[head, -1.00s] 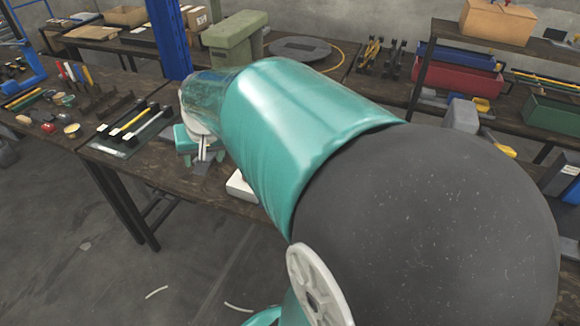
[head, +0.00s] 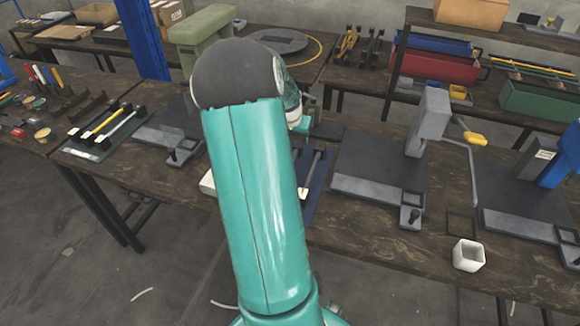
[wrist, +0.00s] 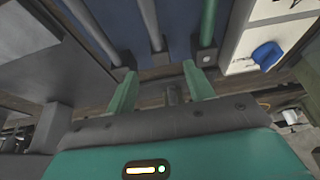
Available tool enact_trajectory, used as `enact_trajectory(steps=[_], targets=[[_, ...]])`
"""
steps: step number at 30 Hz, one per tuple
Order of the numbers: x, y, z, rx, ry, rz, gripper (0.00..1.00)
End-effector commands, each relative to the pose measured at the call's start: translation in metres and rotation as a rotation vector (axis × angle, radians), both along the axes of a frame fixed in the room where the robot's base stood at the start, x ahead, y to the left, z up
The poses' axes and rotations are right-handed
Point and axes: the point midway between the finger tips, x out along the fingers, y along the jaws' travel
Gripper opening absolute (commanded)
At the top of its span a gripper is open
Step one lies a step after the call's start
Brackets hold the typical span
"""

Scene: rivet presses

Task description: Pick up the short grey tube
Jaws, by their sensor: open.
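In the wrist view two grey tubes, one at left (wrist: 90,32) and one in the middle (wrist: 150,25), lie on a blue mat (wrist: 178,25) beside a green tube (wrist: 209,25). Dark blocks sit at their near ends. The far ends are cut off, so I cannot tell which grey tube is short. In the head view a grey tube (head: 312,172) shows on the blue mat (head: 322,192), right of my arm. My gripper (wrist: 160,88) is open and empty, its green fingers apart near the mat's edge. The head view mostly hides it behind my arm.
A white box with a blue piece (wrist: 267,54) stands right of the mat in the wrist view. In the head view a grey press (head: 428,120) stands right of the mat, and a white square cup (head: 468,255) is near the table's front edge.

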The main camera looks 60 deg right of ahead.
Motion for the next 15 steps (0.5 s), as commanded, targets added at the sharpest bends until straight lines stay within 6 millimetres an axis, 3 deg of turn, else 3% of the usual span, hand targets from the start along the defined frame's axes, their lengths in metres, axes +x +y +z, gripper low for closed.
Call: enact_trajectory(steps=[3, 11, 15], targets=[[0.0, -0.009, -0.021, 0.002, 0.002, -0.001, 0.53], [0.0, -0.017, -0.04, 0.001, 0.001, 0.001, 0.53], [0.0, -0.023, -0.062, 0.003, 0.002, -0.001, 0.53]])
